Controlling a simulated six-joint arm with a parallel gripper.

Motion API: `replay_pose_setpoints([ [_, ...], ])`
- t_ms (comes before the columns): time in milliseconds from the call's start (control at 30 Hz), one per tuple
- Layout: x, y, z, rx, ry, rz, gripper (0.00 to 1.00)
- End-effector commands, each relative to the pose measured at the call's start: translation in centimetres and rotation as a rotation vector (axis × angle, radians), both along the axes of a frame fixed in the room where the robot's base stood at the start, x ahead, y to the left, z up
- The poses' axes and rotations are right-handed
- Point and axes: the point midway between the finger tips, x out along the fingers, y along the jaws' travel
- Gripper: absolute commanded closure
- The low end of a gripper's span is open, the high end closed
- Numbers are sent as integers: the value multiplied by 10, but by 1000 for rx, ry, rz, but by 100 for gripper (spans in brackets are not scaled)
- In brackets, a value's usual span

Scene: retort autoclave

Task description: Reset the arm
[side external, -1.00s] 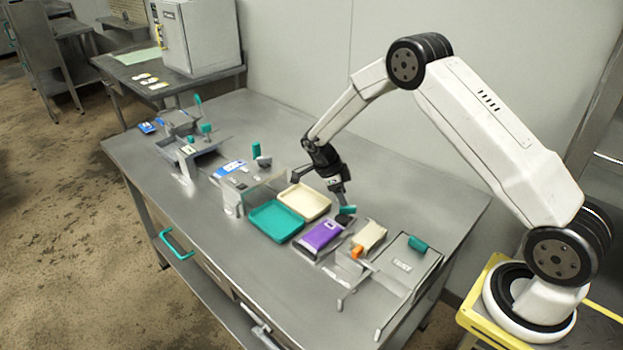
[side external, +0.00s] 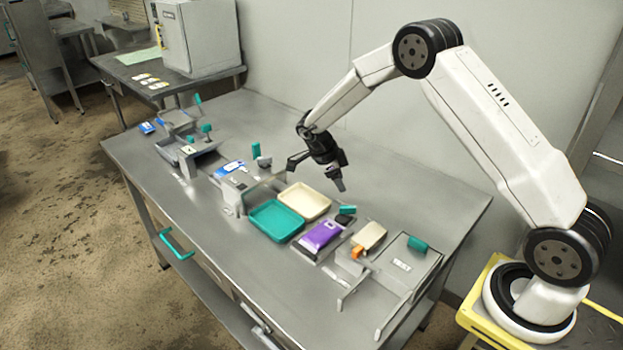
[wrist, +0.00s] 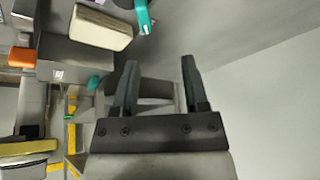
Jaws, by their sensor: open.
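My gripper (side external: 316,174) is open and empty in the side external view. It hangs in the air above the steel table (side external: 395,195), behind the cream tray (side external: 306,199). Its two dark fingers (wrist: 158,80) are spread apart in the wrist view with nothing between them. A teal handle with a black part (side external: 347,211) stands on the table below and to the right of the gripper, apart from it.
A teal tray (side external: 276,221), a purple pouch (side external: 321,235), a cream block (side external: 371,235) with an orange piece (side external: 357,252), and a frame with a teal handle (side external: 417,243) sit along the front. Grey fixtures (side external: 187,150) stand at left. The table's back right is clear.

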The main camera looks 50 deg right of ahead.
Motion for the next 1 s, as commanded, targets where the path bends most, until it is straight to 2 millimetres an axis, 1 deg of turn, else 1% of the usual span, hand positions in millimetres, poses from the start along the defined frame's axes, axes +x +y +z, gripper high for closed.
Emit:
replay_pose_setpoints([
  [167, 7, -13, 18, -99, -68, 128, 43],
  [300, 15, -21, 36, -180, -138, 265, 43],
  [467, 26, -23, 57, -253, -213, 436, 43],
  [567, 31, -20, 70, -286, -256, 549, 43],
  [767, 38, -5, 91, -322, -329, 783, 43],
  [1000, 34, 25, 109, -317, -383, 1075, 43],
])
